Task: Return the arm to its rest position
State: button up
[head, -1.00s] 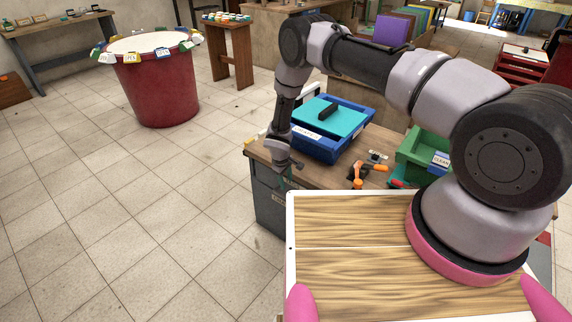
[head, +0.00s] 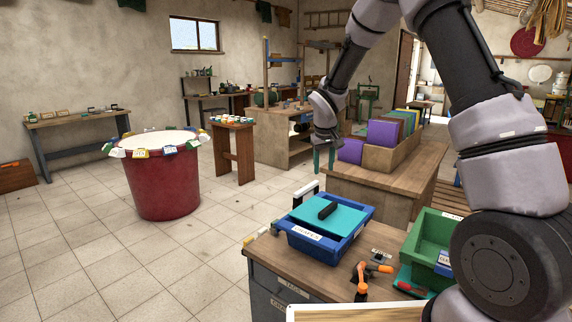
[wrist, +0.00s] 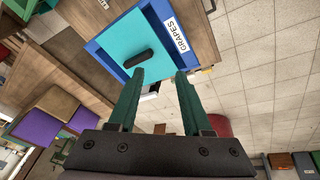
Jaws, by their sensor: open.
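My gripper (head: 323,157) is raised above and behind the workbench in the head view, with its green fingers pointing down. In the wrist view the two green fingers of my gripper (wrist: 159,85) stand apart with nothing between them. My arm is bent, its upper part rising out of the top of the head view. A blue crate (head: 343,245) labelled GRAPES, with a teal top and a black handle on it, sits on the workbench below my gripper. The blue crate (wrist: 103,47) also shows in the wrist view, apart from the fingers.
The workbench (head: 290,269) also holds a green crate (head: 430,232) and an orange clamp-like tool (head: 361,281). A table (head: 393,183) with purple and other coloured blocks stands behind. A red tub (head: 164,190) stands at the left. The tiled floor between is clear.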

jog(key=s+d+r+m+t+y, duration=0.1)
jog(key=s+d+r+m, duration=0.1)
jog(key=s+d+r, duration=0.5)
jog(key=s+d+r+m, duration=0.2)
jog(key=s+r, duration=0.4)
jog(key=r, duration=0.5)
jog(key=s+d+r+m+t, duration=0.1)
jog(key=s+r, duration=0.2)
jog(key=s, duration=0.7)
jog(key=s+d+r+m+t+y, duration=0.1)
jog(key=s+d+r+m, duration=0.1)
jog(key=s, duration=0.8)
jog(key=shift+s+d+r+t+y, duration=0.15)
jog(key=shift+s+r+t+y, duration=0.15)
jog(key=shift+r, duration=0.4)
